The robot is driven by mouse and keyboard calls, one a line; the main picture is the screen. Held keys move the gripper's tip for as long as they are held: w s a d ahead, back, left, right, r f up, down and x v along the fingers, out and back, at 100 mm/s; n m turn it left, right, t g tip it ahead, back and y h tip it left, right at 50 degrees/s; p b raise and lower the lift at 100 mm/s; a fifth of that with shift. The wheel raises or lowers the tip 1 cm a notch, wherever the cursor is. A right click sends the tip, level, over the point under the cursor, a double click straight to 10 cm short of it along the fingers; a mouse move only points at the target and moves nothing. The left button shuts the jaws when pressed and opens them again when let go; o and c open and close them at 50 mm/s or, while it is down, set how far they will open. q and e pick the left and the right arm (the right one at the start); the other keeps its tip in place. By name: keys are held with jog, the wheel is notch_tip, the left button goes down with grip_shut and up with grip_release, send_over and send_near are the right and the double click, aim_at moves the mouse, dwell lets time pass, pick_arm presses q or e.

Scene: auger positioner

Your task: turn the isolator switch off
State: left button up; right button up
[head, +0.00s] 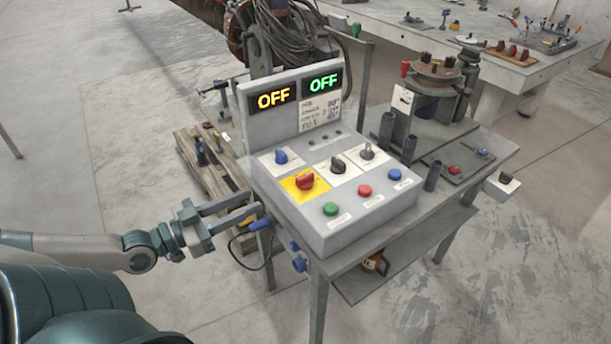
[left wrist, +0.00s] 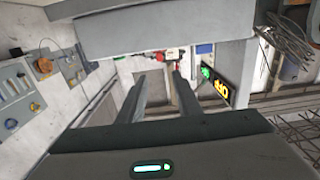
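The control box (head: 345,225) stands on a grey bench. On its sloped face, a red rotary knob (head: 305,181) sits on a yellow plate (head: 290,190); this looks like the isolator switch. Two displays above both read OFF, one in amber (head: 273,97) and one in green (head: 324,82). They show at a slant in the left wrist view, the amber one (left wrist: 216,89) at the right. My left gripper (head: 254,201) is beside the box's left side, below and left of the red knob. Its two fingers (left wrist: 160,76) are apart with nothing between them. My right gripper is out of view.
Other knobs, blue (head: 281,157) and black (head: 338,166), sit near the red one. Green (head: 330,209), red (head: 365,190) and blue (head: 395,174) buttons line the front. A machine fixture (head: 432,105) stands right of the box. A wooden pallet (head: 209,165) lies behind my gripper.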

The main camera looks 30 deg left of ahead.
pick_arm(q)
jog(key=shift+x, duration=1.55)
send_near(303, 176)
jog(key=shift+x, duration=2.15)
jog(key=shift+w+d, duration=0.15)
jog(key=shift+w, duration=0.3)
jog(key=shift+w+d+p, duration=0.1)
jog(key=shift+w+p, duration=0.25)
jog(key=p+x, duration=0.1)
jog(key=x, duration=0.3)
jog(key=shift+w, duration=0.1)
jog(key=shift+w+d+f, duration=0.1)
jog(key=shift+w+d, duration=0.05)
jog(key=shift+w, duration=0.05)
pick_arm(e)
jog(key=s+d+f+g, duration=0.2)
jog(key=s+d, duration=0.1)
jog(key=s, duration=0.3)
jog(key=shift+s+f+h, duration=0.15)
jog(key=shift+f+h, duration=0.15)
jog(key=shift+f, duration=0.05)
pick_arm(q)
grip_shut()
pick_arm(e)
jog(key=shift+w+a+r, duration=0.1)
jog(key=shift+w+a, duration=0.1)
